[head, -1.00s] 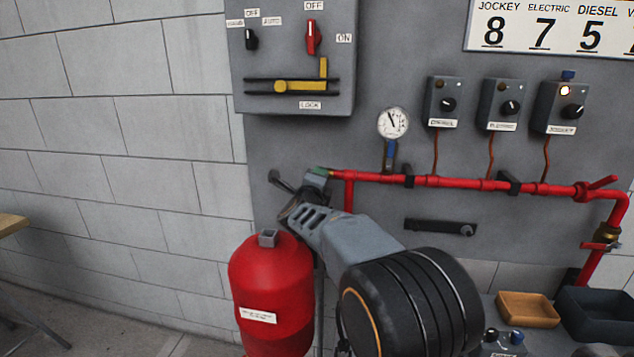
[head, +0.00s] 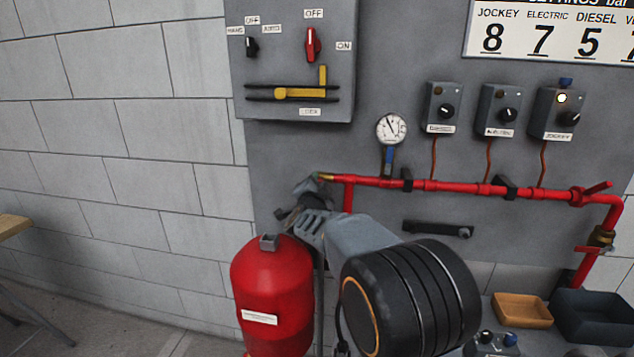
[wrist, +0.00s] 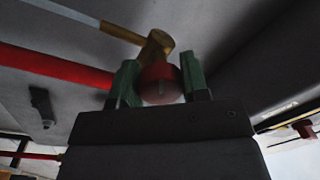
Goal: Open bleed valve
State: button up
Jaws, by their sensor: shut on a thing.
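The bleed valve has a brass body (wrist: 153,47) on the end of the red pipe (wrist: 55,66) and a round red handle (wrist: 159,84). My gripper (wrist: 159,80) is shut on this red handle, with one green finger on each side of it in the wrist view. In the head view the brass end of the valve (head: 325,177) shows at the left end of the red pipe (head: 455,185). My gripper (head: 304,193) is just below and left of it there and hides the red handle.
A red tank (head: 272,290) stands below my gripper at the left. A pressure gauge (head: 391,129) is above the pipe, with a blue-handled valve (head: 388,158) under it. A grey switch box (head: 290,60) hangs above. Wooden and dark trays (head: 522,310) stand at lower right.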

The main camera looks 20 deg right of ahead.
jog(key=n, duration=0.1)
jog(key=n+p, duration=0.1)
jog(key=n, duration=0.1)
jog(key=n+p, duration=0.1)
jog(key=n, duration=0.1)
jog(key=shift+r+y, duration=0.25)
jog(key=shift+y, duration=0.15)
jog(key=shift+n+p, duration=0.3)
jog(key=shift+n, duration=0.1)
jog(key=o, duration=0.7)
jog(key=shift+a+f, duration=0.1)
jog(key=shift+o, duration=1)
jog(key=shift+f, duration=0.1)
jog(key=v, duration=1.3)
jog(key=shift+s+a+b, duration=0.15)
jog(key=shift+s+b, duration=0.15)
jog(key=shift+b, duration=0.1)
jog(key=shift+a, duration=0.1)
